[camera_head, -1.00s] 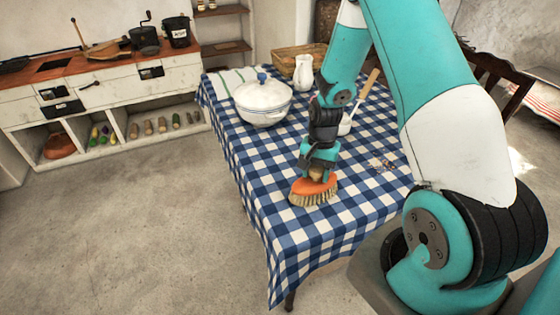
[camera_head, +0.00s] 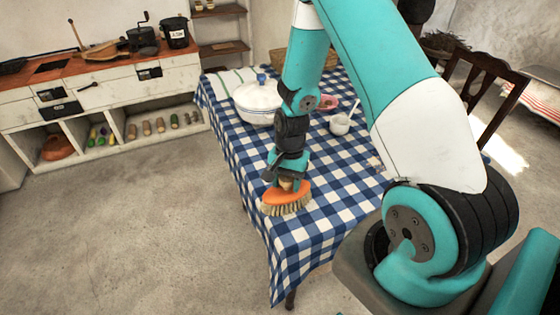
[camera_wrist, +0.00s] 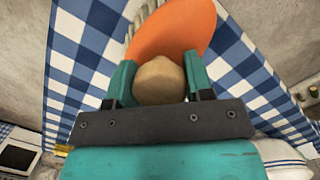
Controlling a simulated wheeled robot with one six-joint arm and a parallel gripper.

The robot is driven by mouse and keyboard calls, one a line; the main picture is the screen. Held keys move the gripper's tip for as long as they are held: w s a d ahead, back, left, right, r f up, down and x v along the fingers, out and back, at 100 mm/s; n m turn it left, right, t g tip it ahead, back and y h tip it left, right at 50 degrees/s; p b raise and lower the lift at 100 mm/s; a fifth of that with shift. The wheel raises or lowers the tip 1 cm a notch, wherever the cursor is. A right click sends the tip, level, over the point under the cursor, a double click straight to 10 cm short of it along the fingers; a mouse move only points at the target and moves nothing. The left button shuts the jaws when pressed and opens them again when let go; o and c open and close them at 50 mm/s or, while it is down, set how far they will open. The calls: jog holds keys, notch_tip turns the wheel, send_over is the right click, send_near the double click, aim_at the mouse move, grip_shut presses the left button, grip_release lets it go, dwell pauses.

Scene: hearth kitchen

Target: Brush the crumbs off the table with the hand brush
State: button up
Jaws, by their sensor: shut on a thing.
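The hand brush (camera_head: 288,199) has an orange oval back and pale bristles. It is over the left edge of the blue-and-white checked tablecloth (camera_head: 335,190) in the head view, bristles down. I cannot tell whether the bristles touch the cloth. My gripper (camera_head: 287,184) is shut on the brush's wooden knob. In the wrist view the knob (camera_wrist: 160,82) sits between my two teal fingers, with the orange back (camera_wrist: 185,28) beyond it. A few crumbs (camera_head: 375,163) show on the table at the right, mostly hidden by my arm.
A white lidded tureen (camera_head: 258,102) stands on the table's far left part, by a striped towel (camera_head: 222,82). A white cup (camera_head: 339,125) and a pink dish (camera_head: 327,104) stand behind my arm. A dark chair (camera_head: 490,85) is at the right.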

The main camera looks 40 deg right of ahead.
jog(key=shift+a, duration=0.45)
jog(key=shift+w+a+r, duration=0.15)
jog(key=shift+a, duration=0.15)
notch_tip(320, 180, up, 4)
jog(key=p, duration=0.2)
jog(key=shift+r+p, duration=0.25)
jog(key=shift+p, duration=0.1)
notch_tip(320, 180, up, 4)
jog(key=p, duration=0.4)
jog(key=shift+r, duration=0.25)
jog(key=shift+f, duration=0.1)
